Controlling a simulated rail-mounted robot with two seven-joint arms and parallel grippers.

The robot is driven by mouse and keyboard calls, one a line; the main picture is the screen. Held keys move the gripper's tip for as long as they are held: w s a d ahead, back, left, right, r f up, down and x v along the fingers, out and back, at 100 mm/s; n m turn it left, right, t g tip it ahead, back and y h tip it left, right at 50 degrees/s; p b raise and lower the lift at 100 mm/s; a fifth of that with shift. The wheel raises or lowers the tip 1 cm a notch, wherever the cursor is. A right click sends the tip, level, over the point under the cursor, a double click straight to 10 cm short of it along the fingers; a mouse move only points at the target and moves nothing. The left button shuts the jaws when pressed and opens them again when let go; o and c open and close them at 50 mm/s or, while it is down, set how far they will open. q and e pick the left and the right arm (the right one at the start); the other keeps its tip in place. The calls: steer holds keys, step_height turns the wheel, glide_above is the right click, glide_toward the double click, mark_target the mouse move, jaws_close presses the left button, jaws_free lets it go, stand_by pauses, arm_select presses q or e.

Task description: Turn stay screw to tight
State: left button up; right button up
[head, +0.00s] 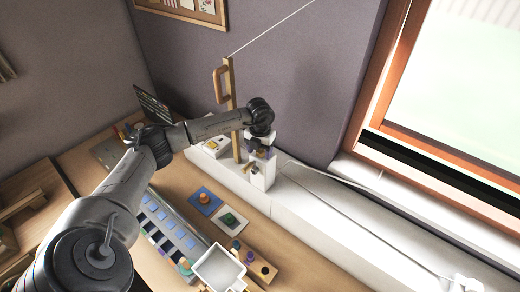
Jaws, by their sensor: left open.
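My left arm comes in from the left and reaches to the white sill. Its wrist hangs over a small white block (263,178), and my left gripper (260,152) points down at the block's top, open. A small tan-brown piece (251,168) shows at the block's left side; I cannot tell whether it is the stay screw. The gripper hides much of the block's top, and I cannot tell whether the fingers touch anything. A wooden upright (236,152) with a handle (220,84) stands just left of the block. My right gripper is not in view.
A wooden-framed window (395,60) is at the right above the white sill (330,215). On the desk are a blue card (195,196), a compartment tray (170,228), a white square container (217,268) and a wooden strip (262,268) with small knobs.

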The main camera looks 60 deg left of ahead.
arm_select(q)
steer(key=c, duration=0.9)
